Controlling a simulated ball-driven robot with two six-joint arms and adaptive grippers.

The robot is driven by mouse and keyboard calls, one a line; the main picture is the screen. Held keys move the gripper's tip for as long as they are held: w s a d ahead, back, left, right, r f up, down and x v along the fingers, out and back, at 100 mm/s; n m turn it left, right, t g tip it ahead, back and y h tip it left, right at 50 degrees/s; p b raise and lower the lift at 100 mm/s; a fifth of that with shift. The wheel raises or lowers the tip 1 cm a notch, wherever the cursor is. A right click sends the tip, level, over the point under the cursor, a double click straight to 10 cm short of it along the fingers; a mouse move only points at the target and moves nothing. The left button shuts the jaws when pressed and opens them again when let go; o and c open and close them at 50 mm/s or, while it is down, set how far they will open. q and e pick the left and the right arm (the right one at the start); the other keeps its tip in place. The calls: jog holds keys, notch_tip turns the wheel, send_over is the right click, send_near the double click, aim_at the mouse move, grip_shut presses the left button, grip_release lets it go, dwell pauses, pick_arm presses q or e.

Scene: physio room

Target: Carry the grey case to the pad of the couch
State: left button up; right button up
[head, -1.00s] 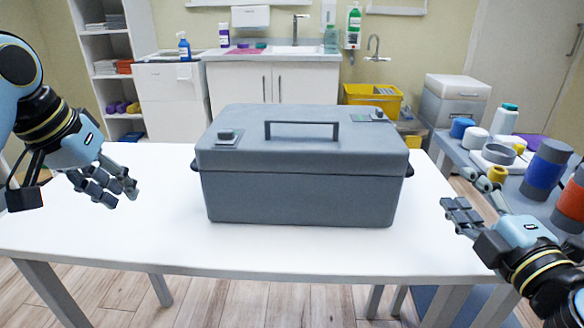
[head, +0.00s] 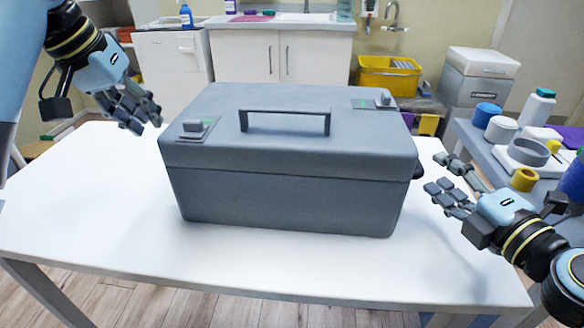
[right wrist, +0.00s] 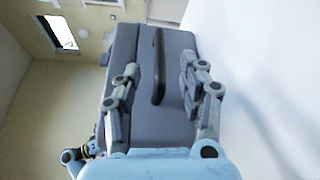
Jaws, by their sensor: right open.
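The grey case (head: 290,195) stands shut on the white table (head: 110,240), with a bar handle (head: 285,114) and latches on its lid. Its right side grip shows partly at the case's right end. My left gripper (head: 142,108) is open and empty, above the table behind the case's left end. My right gripper (head: 438,175) is open just right of the case, apart from it, fingers pointing toward its right end. In the right wrist view the case (right wrist: 150,115) shows beyond the open fingers (right wrist: 158,78). I cannot make out the couch pad.
A blue-grey side table with jars, a tape roll (head: 528,151) and bottles stands at the right, close to my right arm. A yellow bin (head: 390,76) and white cabinet (head: 283,50) stand behind. The white table is clear around the case.

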pick_arm(q)
jog(key=x, duration=0.9)
jog(key=shift+f, duration=0.2)
pick_arm(e)
jog(key=x, duration=0.9)
jog(key=shift+w+a, duration=0.1)
jog(key=shift+w, duration=0.1)
pick_arm(q)
grip_shut()
pick_arm(e)
jog(key=c, duration=0.5)
grip_shut()
pick_arm(q)
jog(key=shift+d+r, duration=0.1)
